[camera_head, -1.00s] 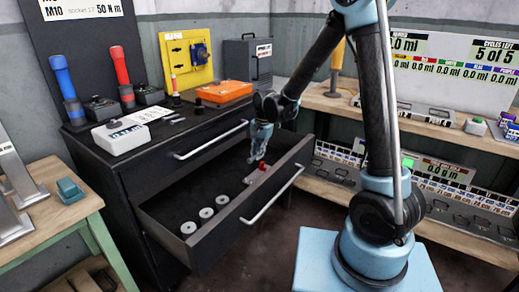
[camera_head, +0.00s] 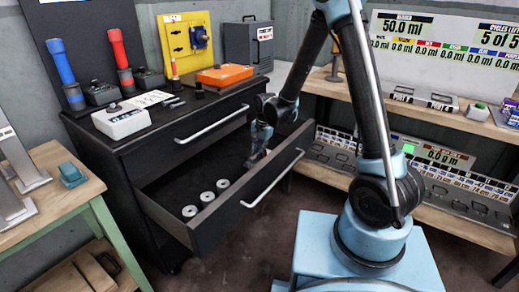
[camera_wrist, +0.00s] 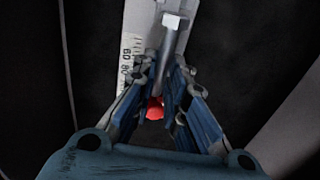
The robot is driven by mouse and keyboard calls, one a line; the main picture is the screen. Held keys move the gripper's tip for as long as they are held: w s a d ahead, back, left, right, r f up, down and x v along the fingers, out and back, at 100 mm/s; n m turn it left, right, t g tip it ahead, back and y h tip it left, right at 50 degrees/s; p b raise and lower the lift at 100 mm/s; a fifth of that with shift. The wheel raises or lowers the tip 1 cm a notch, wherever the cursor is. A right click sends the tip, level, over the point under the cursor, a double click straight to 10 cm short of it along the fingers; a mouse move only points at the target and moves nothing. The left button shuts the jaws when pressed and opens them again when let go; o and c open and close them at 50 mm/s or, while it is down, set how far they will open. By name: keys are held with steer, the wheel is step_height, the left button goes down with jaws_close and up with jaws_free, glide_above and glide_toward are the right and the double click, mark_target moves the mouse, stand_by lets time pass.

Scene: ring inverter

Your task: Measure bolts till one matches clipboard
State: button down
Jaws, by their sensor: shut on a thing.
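My gripper (camera_wrist: 165,78) is down inside the open drawer (camera_head: 228,211), partly hidden by the drawer front in the head view. In the wrist view its fingers are closed around the shank of a silver bolt (camera_wrist: 173,22), whose head points toward the top of the picture. A pale scale (camera_wrist: 126,60) with numbers such as 60 and 80 lies beneath the bolt. A red part (camera_wrist: 155,108) shows between the fingers; I cannot tell whether they touch it. A white sheet (camera_head: 152,98), perhaps the clipboard, lies on the cabinet top with small dark bolts beside it.
Several pale round pieces (camera_head: 206,197) lie in the drawer's front left. A wooden table (camera_head: 50,205) is at left, shelves with displays at right.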

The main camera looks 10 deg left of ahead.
steer(key=shift+f, duration=0.35)
steer(key=c, duration=1.5)
jaws_free()
steer(key=shift+c, duration=0.2)
steer(key=shift+r, duration=0.1)
